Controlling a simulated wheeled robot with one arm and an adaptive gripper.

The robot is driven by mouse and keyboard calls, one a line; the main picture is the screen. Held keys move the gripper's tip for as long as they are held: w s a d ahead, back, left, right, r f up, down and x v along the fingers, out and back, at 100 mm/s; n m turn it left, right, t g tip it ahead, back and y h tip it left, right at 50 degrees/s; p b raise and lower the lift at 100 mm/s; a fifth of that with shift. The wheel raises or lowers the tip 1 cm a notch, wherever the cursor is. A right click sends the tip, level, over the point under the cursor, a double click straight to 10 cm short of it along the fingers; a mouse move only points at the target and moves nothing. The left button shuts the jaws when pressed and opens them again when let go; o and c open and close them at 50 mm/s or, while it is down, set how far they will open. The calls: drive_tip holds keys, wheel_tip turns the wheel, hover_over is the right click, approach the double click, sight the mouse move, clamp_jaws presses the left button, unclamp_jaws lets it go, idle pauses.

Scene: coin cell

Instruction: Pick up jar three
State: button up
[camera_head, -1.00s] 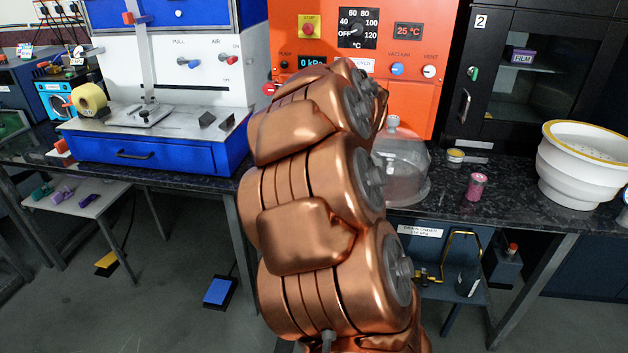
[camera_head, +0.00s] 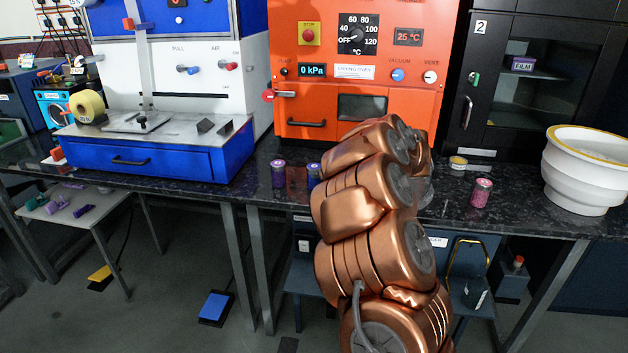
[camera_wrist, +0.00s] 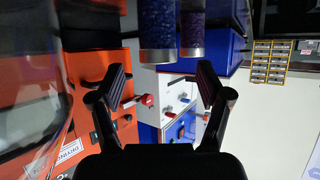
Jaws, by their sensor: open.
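Three small jars stand on the dark bench in the head view: a purple jar (camera_head: 278,173), a blue jar (camera_head: 314,175) beside it, and a pink jar (camera_head: 481,193) further right. I cannot read a number on any of them. The wrist view is upside down; the blue jar (camera_wrist: 157,28) and the purple jar (camera_wrist: 193,30) show there side by side, beyond my fingertips. My gripper (camera_wrist: 163,88) is open and empty, with its fingers spread wider than the two jars in the picture. In the head view my copper arm hides the gripper.
An orange drying oven (camera_head: 290,90) and a blue and white press (camera_head: 170,155) stand behind the jars. A glass dome (camera_head: 426,192) is mostly hidden by my arm. A white bucket (camera_head: 585,180), a small tin (camera_head: 458,163) and a black cabinet (camera_head: 478,70) are at the right.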

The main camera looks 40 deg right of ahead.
sight(316, 167)
drive_tip(key=shift+r+b+x, duration=0.15)
drive_tip(key=shift+b+x, duration=0.1)
drive_tip(key=shift+x, duration=1.05)
drive_tip(key=shift+r+b+x, duration=0.1)
drive_tip(key=shift+b+x, duration=0.1)
drive_tip(key=shift+x, duration=1.15)
drive_tip(key=shift+d, duration=0.15)
drive_tip(key=shift+c, duration=0.3)
drive_tip(key=c, duration=1.3)
